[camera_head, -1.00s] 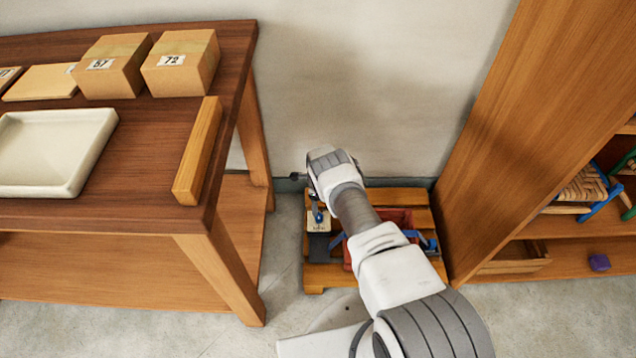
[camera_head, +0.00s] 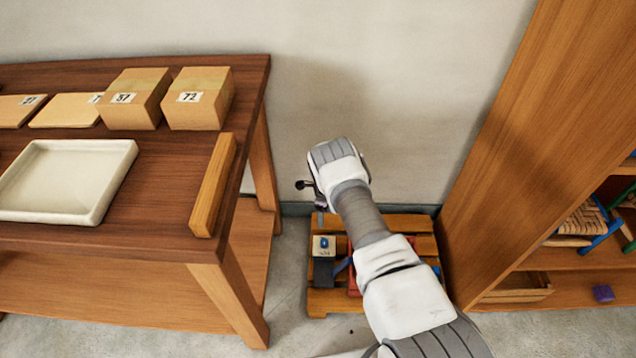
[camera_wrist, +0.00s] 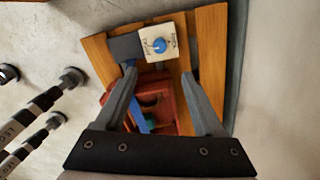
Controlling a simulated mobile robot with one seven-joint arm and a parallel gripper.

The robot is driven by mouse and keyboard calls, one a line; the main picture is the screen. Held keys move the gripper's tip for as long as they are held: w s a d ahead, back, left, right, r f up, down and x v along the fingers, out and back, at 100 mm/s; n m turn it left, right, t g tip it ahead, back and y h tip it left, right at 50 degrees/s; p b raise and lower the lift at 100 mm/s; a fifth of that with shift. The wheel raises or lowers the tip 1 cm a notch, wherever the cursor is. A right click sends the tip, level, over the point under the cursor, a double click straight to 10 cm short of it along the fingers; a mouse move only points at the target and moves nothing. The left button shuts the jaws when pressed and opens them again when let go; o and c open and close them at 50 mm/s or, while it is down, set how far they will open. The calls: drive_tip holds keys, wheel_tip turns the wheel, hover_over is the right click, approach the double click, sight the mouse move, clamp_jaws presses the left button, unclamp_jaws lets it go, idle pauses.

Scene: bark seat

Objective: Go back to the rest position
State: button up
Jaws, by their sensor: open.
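My gripper (camera_wrist: 159,74) shows in the wrist view with its two grey fingers apart and nothing between them. It is above a slatted wooden stand (camera_wrist: 210,50) on the floor. In the head view my arm hangs over the same stand (camera_head: 400,222), and the fingers are mostly hidden behind the wrist. On the stand is a small pale box with a blue knob (camera_wrist: 160,46), also visible in the head view (camera_head: 324,246). Beside it is a red tray (camera_wrist: 165,88) with a blue bar at its side, partly covered by the gripper in the wrist view.
A dark wooden table (camera_head: 150,180) stands left, with a white tray (camera_head: 100,215), numbered cardboard boxes (camera_head: 199,100) and a wooden bar (camera_head: 212,185). A tall wooden shelf (camera_head: 540,130) stands close on the right. The wall is behind the stand.

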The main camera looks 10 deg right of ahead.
drive_tip(key=w+r+n+t, duration=0.1)
drive_tip(key=w+r+n, duration=0.15)
drive_tip(key=r, duration=1.25)
drive_tip(key=w+r+n+t, duration=0.1)
drive_tip(key=r+n, duration=0.3)
drive_tip(key=r, duration=1.2)
drive_tip(key=s+r+n+t, duration=0.1)
drive_tip(key=s+r+n, duration=0.4)
drive_tip(key=s+r, duration=0.6)
drive_tip(key=s+r+n+t, duration=0.1)
drive_tip(key=s+r+n, duration=0.45)
drive_tip(key=r, duration=0.95)
drive_tip(key=s+r+n+t, duration=0.25)
drive_tip(key=s+n, duration=0.45)
drive_tip(key=s, duration=1.6)
wheel_tip(320, 180, up, 20)
drive_tip(key=p, duration=1.9)
drive_tip(key=shift+w+d+f+g, duration=0.2)
drive_tip(key=shift+w+g, duration=0.1)
drive_tip(key=shift+g, duration=0.15)
